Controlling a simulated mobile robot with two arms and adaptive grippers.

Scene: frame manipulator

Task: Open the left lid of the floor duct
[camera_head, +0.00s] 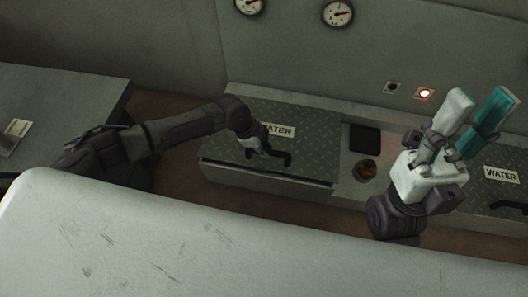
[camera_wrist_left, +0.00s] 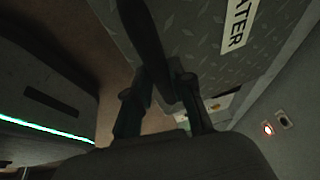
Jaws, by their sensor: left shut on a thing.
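The left lid (camera_head: 312,148) of the floor duct is a dark diamond-plate panel with a white WATER label (camera_head: 281,131). It looks flat on the duct, with a thin dark line along its front edge; I cannot tell whether it is slightly raised. My left gripper (camera_head: 258,149) is shut on its black handle (camera_head: 286,158) near the front edge. In the left wrist view the fingers (camera_wrist_left: 158,90) close around the dark handle, below the lid (camera_wrist_left: 200,40). My right gripper (camera_head: 482,103) is open and empty, raised with its fingers pointing up, in front of the duct's right part.
A second lid (camera_head: 487,153) with a WATER label lies at the right. Between the lids are a dark square recess (camera_head: 364,139) and a brownish round knob (camera_head: 366,169). The back wall holds gauges (camera_head: 338,14) and a lit red button (camera_head: 424,93). A grey cabinet (camera_head: 60,90) stands left.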

